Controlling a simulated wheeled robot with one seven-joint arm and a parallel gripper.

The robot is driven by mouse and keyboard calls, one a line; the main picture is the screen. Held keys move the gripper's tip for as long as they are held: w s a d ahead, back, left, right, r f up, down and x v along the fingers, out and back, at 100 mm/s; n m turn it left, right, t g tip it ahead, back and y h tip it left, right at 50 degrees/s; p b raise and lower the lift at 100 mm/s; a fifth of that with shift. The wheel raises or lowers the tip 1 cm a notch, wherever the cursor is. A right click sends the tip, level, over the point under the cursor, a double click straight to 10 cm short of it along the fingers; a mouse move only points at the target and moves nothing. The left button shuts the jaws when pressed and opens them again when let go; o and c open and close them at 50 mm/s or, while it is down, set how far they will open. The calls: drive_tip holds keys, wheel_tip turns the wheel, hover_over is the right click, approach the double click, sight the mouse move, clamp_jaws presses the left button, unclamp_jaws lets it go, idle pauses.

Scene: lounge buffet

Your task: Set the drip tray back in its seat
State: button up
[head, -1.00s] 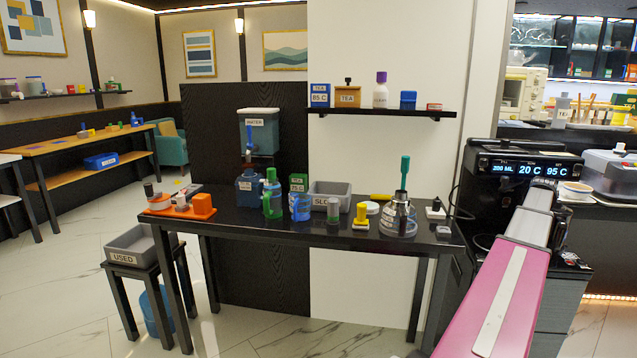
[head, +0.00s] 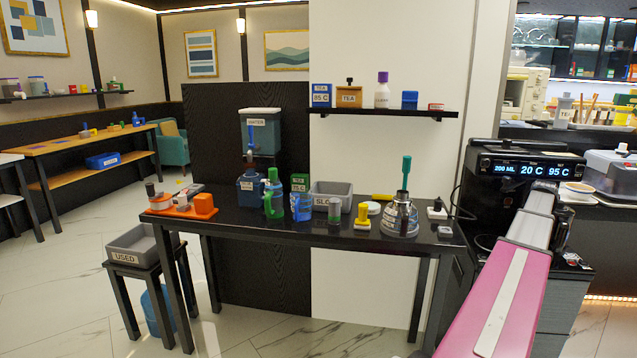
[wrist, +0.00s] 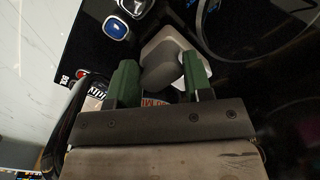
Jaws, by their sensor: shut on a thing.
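In the wrist view, the two green fingers of my gripper (wrist: 160,62) are closed on a grey rounded piece (wrist: 158,76). A pale block (wrist: 166,42) shows behind and around this piece. I cannot tell for certain whether the held piece belongs to the drip tray, and the tray's seat is not clearly visible. In the head view, my pink arm reaches toward the black drinks machine (head: 512,166) at the right. The gripper is hidden there behind the arm.
A grey USED bin (head: 128,258) stands on a stool. In the wrist view, a blue oval part (wrist: 116,27) lies on the dark surface.

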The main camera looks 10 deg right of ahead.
drive_tip(key=shift+f, duration=0.5)
idle(0.4)
drive_tip(key=o, duration=1.3)
